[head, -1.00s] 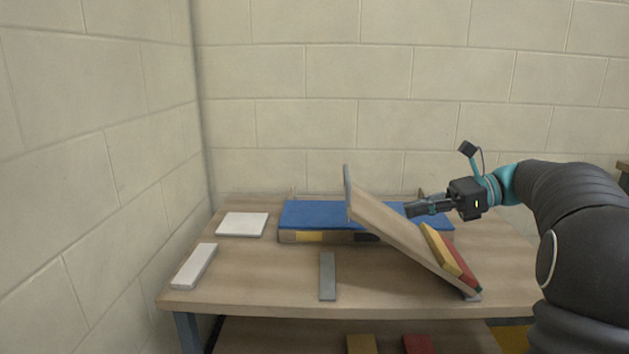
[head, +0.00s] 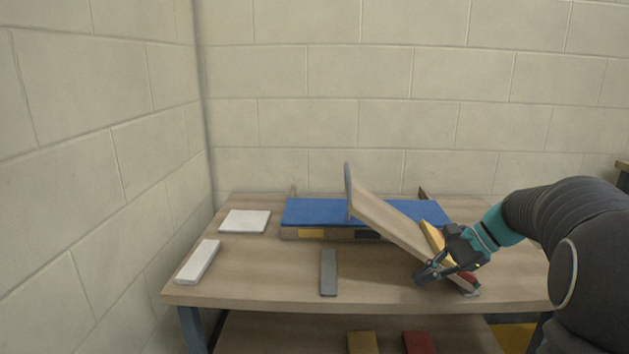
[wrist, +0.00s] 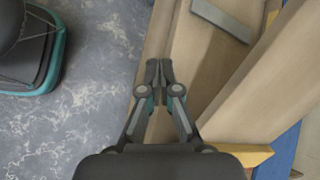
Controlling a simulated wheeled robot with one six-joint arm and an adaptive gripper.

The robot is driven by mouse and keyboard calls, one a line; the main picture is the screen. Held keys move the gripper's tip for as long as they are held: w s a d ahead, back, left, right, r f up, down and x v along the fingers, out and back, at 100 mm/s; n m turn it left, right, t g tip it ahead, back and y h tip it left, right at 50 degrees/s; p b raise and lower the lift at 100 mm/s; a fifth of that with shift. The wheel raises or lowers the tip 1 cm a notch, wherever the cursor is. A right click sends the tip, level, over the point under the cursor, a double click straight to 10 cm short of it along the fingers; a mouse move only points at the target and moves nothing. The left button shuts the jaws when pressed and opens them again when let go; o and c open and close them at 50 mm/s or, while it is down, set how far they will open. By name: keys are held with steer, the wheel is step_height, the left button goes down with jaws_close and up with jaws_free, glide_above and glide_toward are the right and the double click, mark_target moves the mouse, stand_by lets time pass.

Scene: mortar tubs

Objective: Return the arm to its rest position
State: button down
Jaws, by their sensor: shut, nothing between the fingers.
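My arm reaches in from the right in the head view. My gripper (head: 424,277) is shut and empty, pointing left and down near the lower end of the tilted wooden board (head: 388,222). In the wrist view my gripper (wrist: 159,72) has its fingers together over the table's front edge, with the grey floor to its left. The tilted board (wrist: 245,80) is to its right there. I cannot tell whether the gripper touches the board.
The wooden table (head: 280,280) holds a blue panel (head: 312,211), a grey strip (head: 328,272), a white square tile (head: 245,221) and a white bar (head: 198,261). A yellow block (head: 432,236) leans on the board, partly behind my gripper. A block wall (head: 330,80) stands behind.

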steer(key=s+a+n+t+h, duration=0.1)
steer(key=s+a+n+h, duration=0.1)
steer(key=s, duration=0.6)
steer(key=s+a+f+n+t+h, duration=0.1)
steer(key=s+a+n+h, duration=0.1)
steer(key=s+n, duration=0.5)
steer(key=s+a+f+n+t+h, duration=0.1)
steer(key=s+n+h, duration=0.3)
steer(key=s, duration=0.5)
steer(key=shift+s+a+f+n+t+h, duration=0.2)
steer(key=shift+a+n+t+h, duration=0.1)
steer(key=shift+a, duration=0.6)
